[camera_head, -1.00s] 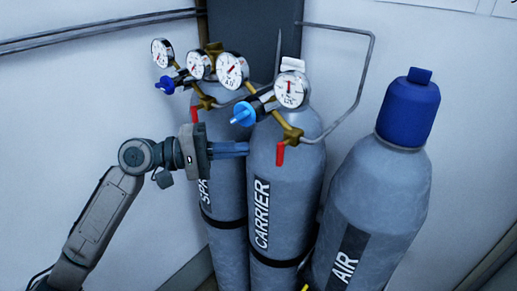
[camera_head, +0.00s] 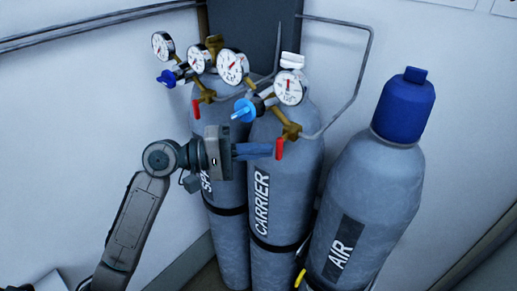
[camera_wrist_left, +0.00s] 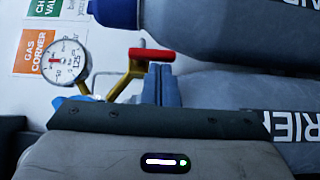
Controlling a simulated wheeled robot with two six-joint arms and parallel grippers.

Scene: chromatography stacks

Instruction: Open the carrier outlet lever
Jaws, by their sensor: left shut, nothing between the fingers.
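The carrier outlet lever (camera_head: 279,148) is a small red handle below the brass fitting (camera_head: 291,132) of the carrier regulator. It hangs downward in the head view. My left gripper (camera_head: 270,150) is shut and empty, its blue fingertips right beside the lever on its left. Whether they touch it I cannot tell. In the left wrist view the red lever (camera_wrist_left: 152,55) shows just beyond the closed fingertips (camera_wrist_left: 160,70). The carrier cylinder (camera_head: 268,205) stands behind the gripper. My right gripper is not in view.
The spare cylinder (camera_head: 233,250) stands left of the carrier, with its own red lever (camera_head: 196,109). The carrier regulator has gauges (camera_head: 291,88) and a blue knob (camera_head: 244,111). The blue-capped air cylinder (camera_head: 366,200) stands to the right. Open space lies left of the cylinders.

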